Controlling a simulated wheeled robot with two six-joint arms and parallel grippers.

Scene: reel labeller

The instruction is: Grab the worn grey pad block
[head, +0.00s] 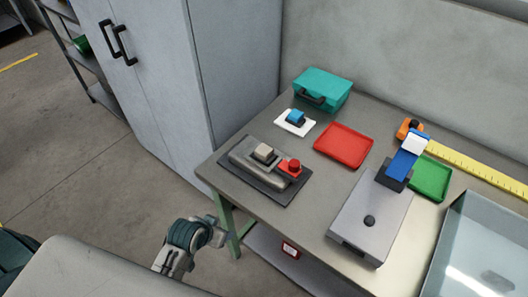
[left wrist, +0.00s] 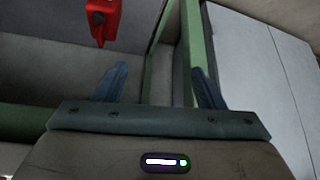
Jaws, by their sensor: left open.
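The worn grey pad block (head: 264,152) is a small beige-grey block. It sits on top of the grey device (head: 246,158), which lies on a dark base plate on the table's near left part, in the head view. My left gripper (head: 219,231) is off the table's left front corner, lower than the tabletop and apart from the block. In the left wrist view my left gripper (left wrist: 160,88) is open, with nothing between its two fingers. The block does not show in that view. My right gripper is not in view.
A red knob (head: 290,166) is beside the block. A blue block on a white pad (head: 282,122), a teal case (head: 322,90), a red tray (head: 343,133) and a grey machine (head: 369,205) share the table (head: 232,163). A grey cabinet (head: 180,70) stands to the left.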

